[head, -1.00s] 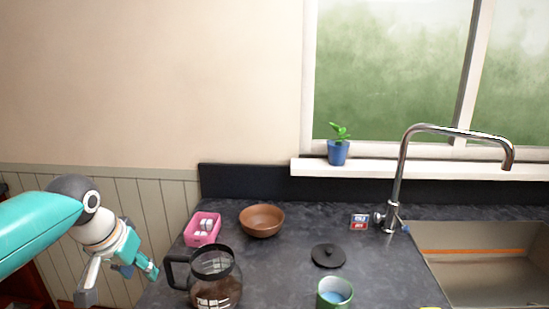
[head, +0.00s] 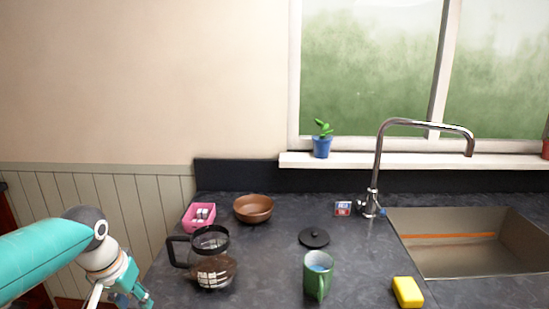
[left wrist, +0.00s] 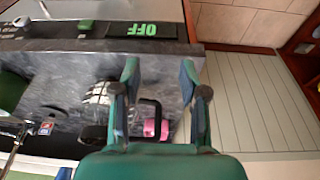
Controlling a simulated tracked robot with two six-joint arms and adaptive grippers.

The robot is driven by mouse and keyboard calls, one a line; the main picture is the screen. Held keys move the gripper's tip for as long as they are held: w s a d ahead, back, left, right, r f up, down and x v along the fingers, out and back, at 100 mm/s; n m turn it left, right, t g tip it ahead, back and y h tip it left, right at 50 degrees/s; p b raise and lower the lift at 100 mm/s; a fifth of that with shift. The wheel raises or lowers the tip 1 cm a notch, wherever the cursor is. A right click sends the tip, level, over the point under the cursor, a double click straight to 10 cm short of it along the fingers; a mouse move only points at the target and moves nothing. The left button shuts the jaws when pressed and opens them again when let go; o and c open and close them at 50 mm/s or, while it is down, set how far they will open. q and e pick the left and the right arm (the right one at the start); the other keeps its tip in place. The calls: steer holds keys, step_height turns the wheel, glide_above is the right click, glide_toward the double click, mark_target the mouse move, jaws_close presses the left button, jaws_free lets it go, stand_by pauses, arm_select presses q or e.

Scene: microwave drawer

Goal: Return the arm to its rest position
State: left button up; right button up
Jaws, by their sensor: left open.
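My left arm enters the head view from the left. Its teal and grey left gripper (head: 118,298) is low in the picture, left of the counter and partly cut off by the bottom edge. In the left wrist view its two fingers (left wrist: 160,70) are spread apart with nothing held between them. Past the fingers lie the counter, the coffee pot (left wrist: 97,95) and the pink box (left wrist: 155,128). My right gripper is in neither view.
On the dark counter (head: 270,270) stand the coffee pot (head: 213,272), pink box (head: 198,216), brown bowl (head: 253,209), black lid (head: 314,238), green mug (head: 318,278) and yellow sponge (head: 408,292). A sink (head: 470,255) is at right. A display reading OFF (left wrist: 143,30) shows in the wrist view.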

arm_select(q)
steer(key=s+d+f+g+h, duration=0.1)
steer(key=s+d+f+g, duration=0.25)
steer(key=f, duration=0.85)
steer(key=s+d+f+g+h, duration=0.1)
steer(key=s+d+f+g, duration=0.3)
steer(key=f, duration=0.7)
steer(key=s+d+f+n+t, duration=0.1)
steer(key=s+d+f+t, duration=0.1)
steer(key=s+d+f, duration=0.2)
steer(key=s+d+f+n+t+h, duration=0.1)
steer(key=s+d+f+t, duration=0.2)
steer(key=s+f, duration=0.7)
steer(key=shift+s+d+f+n+h, duration=0.3)
steer(key=shift+s+d, duration=0.4)
steer(key=shift+d, duration=0.2)
